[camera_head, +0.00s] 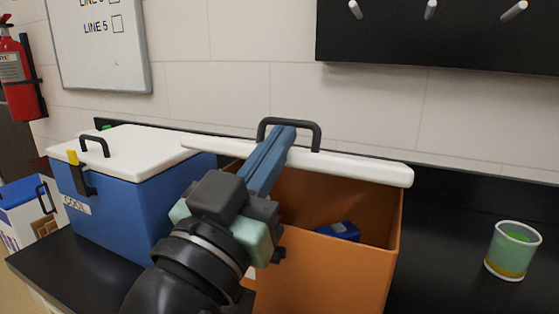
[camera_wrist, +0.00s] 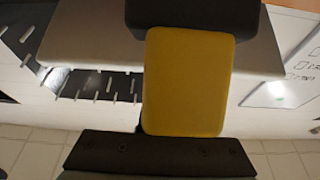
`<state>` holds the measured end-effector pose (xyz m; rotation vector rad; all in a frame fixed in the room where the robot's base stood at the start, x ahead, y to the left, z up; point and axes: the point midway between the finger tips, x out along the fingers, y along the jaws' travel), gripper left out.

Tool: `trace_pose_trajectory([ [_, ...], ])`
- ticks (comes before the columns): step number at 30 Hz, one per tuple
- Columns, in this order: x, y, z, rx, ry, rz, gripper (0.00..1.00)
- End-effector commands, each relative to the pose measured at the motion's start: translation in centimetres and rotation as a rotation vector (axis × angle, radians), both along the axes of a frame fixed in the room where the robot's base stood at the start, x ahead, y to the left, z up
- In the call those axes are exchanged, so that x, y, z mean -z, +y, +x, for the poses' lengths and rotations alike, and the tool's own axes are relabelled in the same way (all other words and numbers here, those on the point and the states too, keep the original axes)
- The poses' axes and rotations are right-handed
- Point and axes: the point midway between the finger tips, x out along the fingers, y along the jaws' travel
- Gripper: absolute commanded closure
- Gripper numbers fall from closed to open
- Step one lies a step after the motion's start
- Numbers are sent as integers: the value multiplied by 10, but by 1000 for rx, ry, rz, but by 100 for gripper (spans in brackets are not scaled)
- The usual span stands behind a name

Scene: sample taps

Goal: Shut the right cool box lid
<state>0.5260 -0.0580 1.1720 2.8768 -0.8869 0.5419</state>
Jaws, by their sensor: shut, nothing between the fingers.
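The right cool box (camera_head: 345,275) is orange, and its front part is open to view. Its white lid (camera_head: 365,168) stands raised at the back, seen nearly edge-on, with a black handle (camera_head: 316,135) on top. My gripper (camera_head: 284,132) is shut and empty, its blue fingers together. The fingers overlap the lid and handle in the head view; I cannot tell whether they touch. The fingertips are not clear there.
A blue cool box (camera_head: 120,205) with a shut white lid (camera_head: 120,152) stands left. A blue item (camera_head: 338,231) lies inside the orange box. A green cup (camera_head: 512,252) stands on the black counter at right. Pegs (camera_head: 430,10) stick out from a dark wall board.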

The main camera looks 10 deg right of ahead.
Motion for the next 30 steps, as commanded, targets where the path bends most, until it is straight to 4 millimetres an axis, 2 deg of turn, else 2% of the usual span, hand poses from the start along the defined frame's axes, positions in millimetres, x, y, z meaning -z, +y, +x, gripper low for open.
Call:
trace_pose_trajectory([
  [1, 11, 0, 2, 1, 1, -2, 100],
  [6, 15, 1, -1, 1, -23, -19, 100],
  [30, 17, 3, -3, 0, -49, -38, 100],
])
